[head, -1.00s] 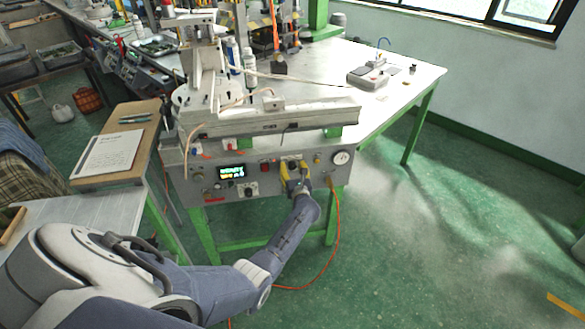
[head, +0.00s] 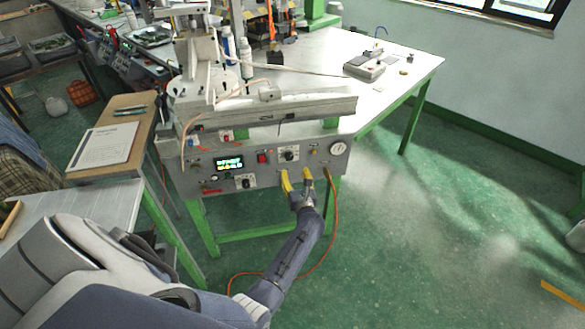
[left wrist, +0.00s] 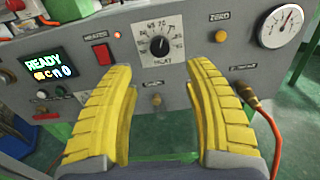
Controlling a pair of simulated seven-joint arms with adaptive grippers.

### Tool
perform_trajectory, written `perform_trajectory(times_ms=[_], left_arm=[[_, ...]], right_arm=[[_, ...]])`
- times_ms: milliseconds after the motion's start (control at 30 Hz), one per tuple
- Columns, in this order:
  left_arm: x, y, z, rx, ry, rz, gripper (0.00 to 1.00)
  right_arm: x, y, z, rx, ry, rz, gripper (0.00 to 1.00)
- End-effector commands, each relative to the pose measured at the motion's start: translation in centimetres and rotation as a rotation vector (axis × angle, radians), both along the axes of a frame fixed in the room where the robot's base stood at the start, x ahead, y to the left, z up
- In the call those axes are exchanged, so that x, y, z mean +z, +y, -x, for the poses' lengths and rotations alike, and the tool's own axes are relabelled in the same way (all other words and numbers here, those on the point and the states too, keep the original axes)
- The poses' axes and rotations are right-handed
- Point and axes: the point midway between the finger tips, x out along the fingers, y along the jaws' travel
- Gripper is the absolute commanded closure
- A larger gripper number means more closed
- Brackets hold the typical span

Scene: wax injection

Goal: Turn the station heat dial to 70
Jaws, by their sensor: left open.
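A dial with a dark knob on a light square plate (head: 289,154) is on the front panel; its label is too small to read for certain. It shows closer in the left wrist view (left wrist: 159,46), with a pale pointer line on the knob. My left gripper (head: 296,175) has yellow fingers, which are open and empty. It is below the dial in the head view. In the left wrist view the open fingers (left wrist: 160,75) stand to either side, below the dial, apart from the knob. My right gripper is not in view.
The panel also carries a lit display (head: 229,163), a red switch (head: 262,157), a second dial (head: 245,182) lower left and a gauge (head: 338,148). An orange hose (head: 336,215) hangs at the right of my left gripper.

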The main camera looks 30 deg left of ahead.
Motion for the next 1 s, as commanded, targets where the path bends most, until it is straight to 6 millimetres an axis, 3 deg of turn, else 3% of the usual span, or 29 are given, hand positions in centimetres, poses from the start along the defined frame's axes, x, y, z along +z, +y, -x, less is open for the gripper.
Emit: perform_trajectory(times_ms=[233,700,867,1000], left_arm=[[0.0,-1.3,1.4,-0.001,0.001,-0.001,0.48],[-0.2,-1.3,1.8,0.000,0.004,-0.004,0.48],[0.2,-2.1,1.7,-0.050,0.003,-0.047,0.48],[0.8,-3.1,2.0,-0.071,0.095,-0.180,0.48]], right_arm=[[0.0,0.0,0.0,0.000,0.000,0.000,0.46],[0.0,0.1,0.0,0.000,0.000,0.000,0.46],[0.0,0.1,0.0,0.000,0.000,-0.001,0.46],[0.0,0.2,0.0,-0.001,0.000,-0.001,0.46]])
